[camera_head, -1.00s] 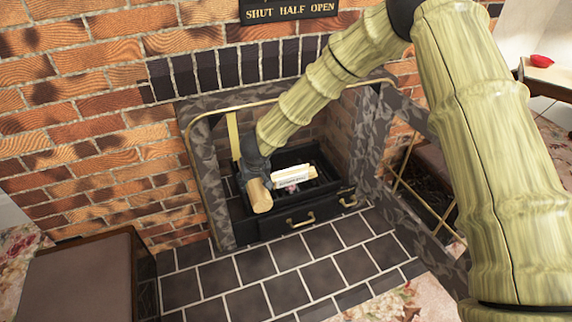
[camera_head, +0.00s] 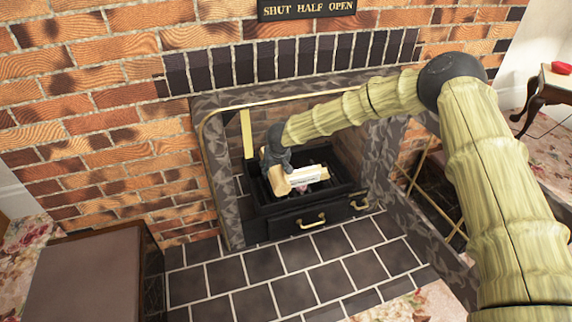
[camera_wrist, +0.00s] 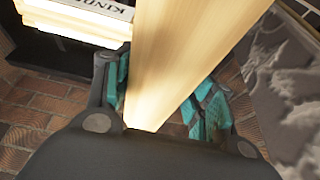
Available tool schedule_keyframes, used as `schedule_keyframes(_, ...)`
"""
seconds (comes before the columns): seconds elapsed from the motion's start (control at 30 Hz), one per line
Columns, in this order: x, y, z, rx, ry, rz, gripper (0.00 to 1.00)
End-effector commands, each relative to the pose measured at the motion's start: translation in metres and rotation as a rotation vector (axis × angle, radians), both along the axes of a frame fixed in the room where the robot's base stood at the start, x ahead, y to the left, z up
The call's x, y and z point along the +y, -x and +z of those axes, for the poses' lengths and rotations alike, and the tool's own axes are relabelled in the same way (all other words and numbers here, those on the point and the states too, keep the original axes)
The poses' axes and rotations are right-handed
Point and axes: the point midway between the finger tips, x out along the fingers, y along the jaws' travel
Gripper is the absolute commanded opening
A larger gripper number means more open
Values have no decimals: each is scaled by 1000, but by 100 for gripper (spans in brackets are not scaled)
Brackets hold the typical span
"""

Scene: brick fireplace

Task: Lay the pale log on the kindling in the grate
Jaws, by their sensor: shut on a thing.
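The pale log (camera_wrist: 195,55) runs between the teal finger pads of my gripper (camera_wrist: 165,105) in the wrist view. My gripper (camera_head: 277,165) is shut on it inside the fireplace opening. In the head view the log (camera_head: 281,184) is just left of the kindling (camera_head: 308,175), over the left part of the black grate (camera_head: 290,222). The kindling, a pale bundle with a printed label, also shows at the upper left of the wrist view (camera_wrist: 75,25). I cannot tell whether log and kindling touch. My gripper partly hides the log's far end.
The stone surround (camera_head: 222,190) and a brass rail (camera_head: 290,98) frame the opening closely around my arm. Brass handles (camera_head: 311,221) stick out from the grate's front. A brown box-like seat (camera_head: 85,275) stands left; the tiled hearth (camera_head: 250,290) is clear.

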Motion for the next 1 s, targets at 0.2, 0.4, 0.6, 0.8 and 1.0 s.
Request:
schedule_keyframes(0.2, -17, -42, -7, -2, -2, -4, 18)
schedule_keyframes(0.4, -28, -73, -9, -3, -2, -2, 18)
schedule_keyframes(0.6, -32, -84, -8, -1, -2, -1, 18)
schedule_keyframes(0.8, -36, -92, -18, 0, 0, 1, 18)
schedule_keyframes(1.0, -36, -91, -42, -1, 0, 1, 18)
